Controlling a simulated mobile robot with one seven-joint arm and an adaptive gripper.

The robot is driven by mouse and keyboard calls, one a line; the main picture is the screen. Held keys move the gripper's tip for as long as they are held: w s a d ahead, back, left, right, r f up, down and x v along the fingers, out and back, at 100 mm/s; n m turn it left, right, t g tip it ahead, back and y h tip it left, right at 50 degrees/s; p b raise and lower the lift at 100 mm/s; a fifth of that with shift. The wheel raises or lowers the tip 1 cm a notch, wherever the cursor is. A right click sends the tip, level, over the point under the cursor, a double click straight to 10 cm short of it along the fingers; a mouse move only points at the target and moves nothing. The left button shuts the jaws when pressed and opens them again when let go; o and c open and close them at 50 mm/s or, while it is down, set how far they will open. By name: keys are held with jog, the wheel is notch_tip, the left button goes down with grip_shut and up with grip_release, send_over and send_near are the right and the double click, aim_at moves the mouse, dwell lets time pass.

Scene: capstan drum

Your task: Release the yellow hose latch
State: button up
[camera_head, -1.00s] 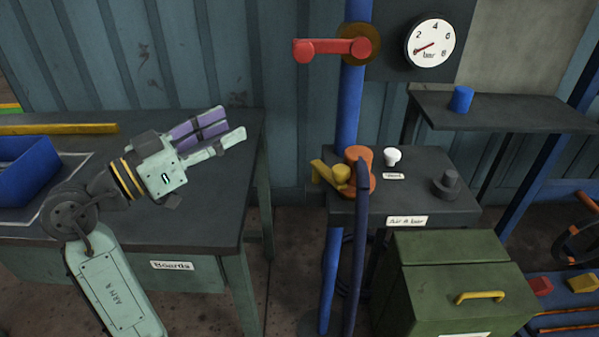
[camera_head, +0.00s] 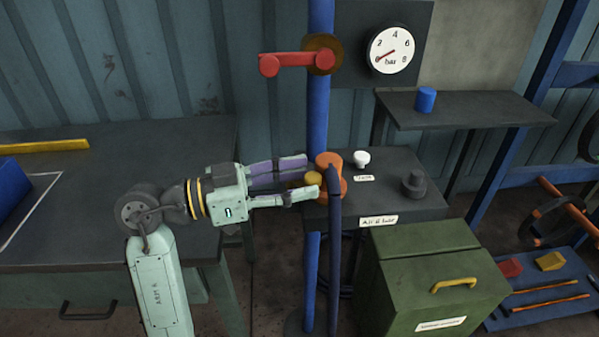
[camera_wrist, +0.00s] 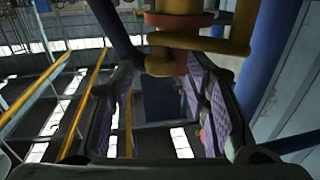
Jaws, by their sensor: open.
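The yellow hose latch (camera_head: 314,179) sits at the front of the orange fitting (camera_head: 328,163), beside the blue pipe, with the dark hose (camera_head: 335,250) hanging below. In the head view my gripper's fingers partly cover it. In the wrist view the yellow latch (camera_wrist: 200,44) shows its arm and a rounded end near the top of the picture. My gripper (camera_head: 312,175) points right, its purple-padded fingers apart, with the latch at their tips. In the wrist view my gripper (camera_wrist: 160,85) is open and empty between its pads. I cannot tell whether a finger touches the latch.
The red lever (camera_head: 295,60) is above on the blue pipe (camera_head: 319,110). A white knob (camera_head: 361,158) and grey knob (camera_head: 413,183) stand on the dark stand. The gauge (camera_head: 390,49) needle points lower left. A green box (camera_head: 430,270) stands below right.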

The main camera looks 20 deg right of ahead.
jog(key=shift+d, duration=0.35)
jog(key=shift+c, duration=0.4)
grip_shut()
dwell(0.4)
